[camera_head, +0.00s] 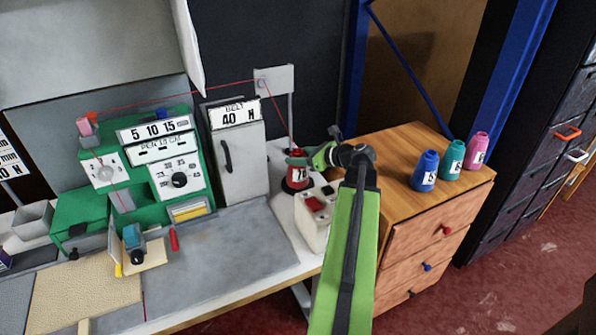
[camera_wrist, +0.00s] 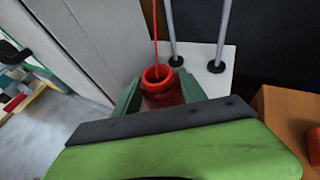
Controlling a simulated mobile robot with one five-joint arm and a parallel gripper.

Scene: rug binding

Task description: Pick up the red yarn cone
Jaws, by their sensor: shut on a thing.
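The red yarn cone (camera_head: 298,173) stands upright on a black base at the back of the white table, with a label reading "78" or similar. A red thread runs up from it. My gripper (camera_head: 312,159) reaches it from the right and is shut on it. In the wrist view the cone (camera_wrist: 160,86) sits between the two green fingers of my gripper (camera_wrist: 162,95). Its top rim shows, and its lower part is hidden behind my gripper.
A white box with red and dark buttons (camera_head: 314,217) stands just in front of the cone. A grey belt cabinet (camera_head: 239,160) is to its left. Blue (camera_head: 425,171), teal (camera_head: 453,160) and pink (camera_head: 477,150) cones stand on the wooden drawer cabinet (camera_head: 400,150). A thread guide plate (camera_head: 273,80) stands above.

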